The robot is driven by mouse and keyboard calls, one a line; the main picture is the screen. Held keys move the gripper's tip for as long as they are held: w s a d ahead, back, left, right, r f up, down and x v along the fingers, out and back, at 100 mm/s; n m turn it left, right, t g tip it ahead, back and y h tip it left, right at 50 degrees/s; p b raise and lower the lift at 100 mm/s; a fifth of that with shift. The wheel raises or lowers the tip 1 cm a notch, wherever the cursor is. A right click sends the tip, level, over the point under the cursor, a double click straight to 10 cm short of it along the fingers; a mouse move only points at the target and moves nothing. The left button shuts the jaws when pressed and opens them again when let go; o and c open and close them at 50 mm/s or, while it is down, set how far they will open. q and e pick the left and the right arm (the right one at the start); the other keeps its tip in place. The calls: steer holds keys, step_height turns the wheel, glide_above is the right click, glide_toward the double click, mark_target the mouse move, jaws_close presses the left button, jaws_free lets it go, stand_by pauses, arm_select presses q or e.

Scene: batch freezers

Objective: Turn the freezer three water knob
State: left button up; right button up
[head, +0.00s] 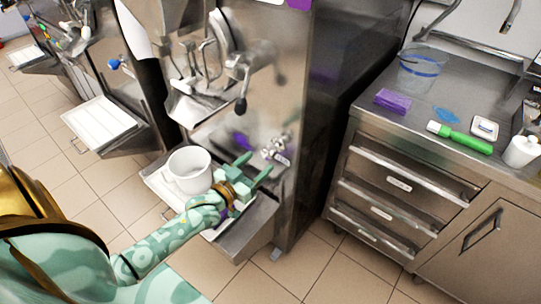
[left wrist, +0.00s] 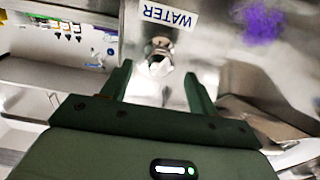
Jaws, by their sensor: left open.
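The metal water knob (head: 274,147) sticks out of the front of the nearest freezer, low on its steel panel. In the left wrist view the knob (left wrist: 158,50) lies just ahead of my fingers, beside a white label reading "WATER" (left wrist: 170,16). My left gripper (head: 257,166) is open and empty, with its green fingers pointing at the panel. In the left wrist view the gripper (left wrist: 158,70) has one finger to each side of the knob's line. Whether either finger touches the knob cannot be told.
A white pitcher (head: 189,170) stands on the freezer's tray just left of my gripper. The freezer's spout and black-tipped lever (head: 241,104) hang above.

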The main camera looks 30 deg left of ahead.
mark_target(266, 156)
arm_select(q)
steer(key=w+b, duration=0.1)
steer(key=w, duration=0.5)
steer(key=shift+d, duration=0.2)
steer(key=c, duration=1)
